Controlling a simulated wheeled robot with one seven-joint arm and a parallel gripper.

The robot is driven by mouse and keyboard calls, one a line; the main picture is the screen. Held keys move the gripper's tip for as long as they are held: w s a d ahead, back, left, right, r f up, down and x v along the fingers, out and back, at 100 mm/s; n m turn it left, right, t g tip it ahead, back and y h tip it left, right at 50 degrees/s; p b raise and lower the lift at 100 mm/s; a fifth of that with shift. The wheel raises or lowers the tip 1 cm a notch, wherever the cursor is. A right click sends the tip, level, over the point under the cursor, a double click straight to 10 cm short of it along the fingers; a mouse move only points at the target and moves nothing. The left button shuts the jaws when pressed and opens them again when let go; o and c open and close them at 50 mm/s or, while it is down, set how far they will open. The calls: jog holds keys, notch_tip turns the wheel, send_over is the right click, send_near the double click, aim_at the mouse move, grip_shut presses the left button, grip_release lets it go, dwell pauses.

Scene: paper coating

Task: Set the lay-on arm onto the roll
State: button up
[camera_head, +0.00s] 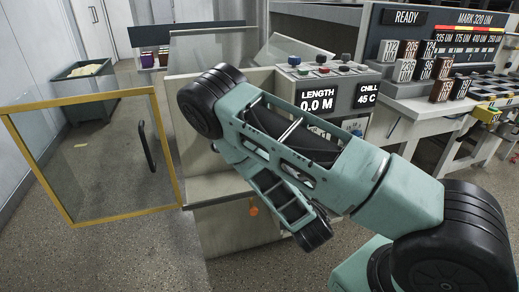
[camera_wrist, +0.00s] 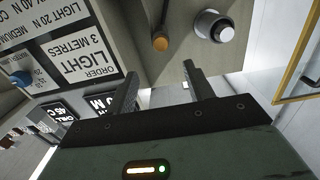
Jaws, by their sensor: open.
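My gripper (camera_wrist: 160,70) shows in the wrist view with its two dark fingers apart and nothing between them. An orange-tipped knob on a dark stem (camera_wrist: 160,42) is just beyond the fingertips, apart from them. A round knob with a white face and black collar (camera_wrist: 214,25) is to its right. I cannot tell whether either belongs to the lay-on arm. Neither the lay-on arm nor the roll can be made out for certain. In the head view my arm covers much of the machine, and my fingers cannot be made out there.
A yellow-framed clear door (camera_head: 92,98) stands swung out at the left. The control panel (camera_head: 327,92) reads LENGTH 0.0 M. An order sign (camera_wrist: 78,55) reads LIGHT, 3 METRES. A green bin (camera_head: 85,90) stands behind the door. Labelled blocks (camera_head: 408,60) stand at the right.

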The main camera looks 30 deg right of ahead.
jog(key=b+x, duration=0.1)
jog(key=x, duration=0.7)
jog(key=b+x, duration=0.2)
jog(key=x, duration=0.6)
jog(key=shift+w+r, duration=0.2)
jog(key=shift+w, duration=0.1)
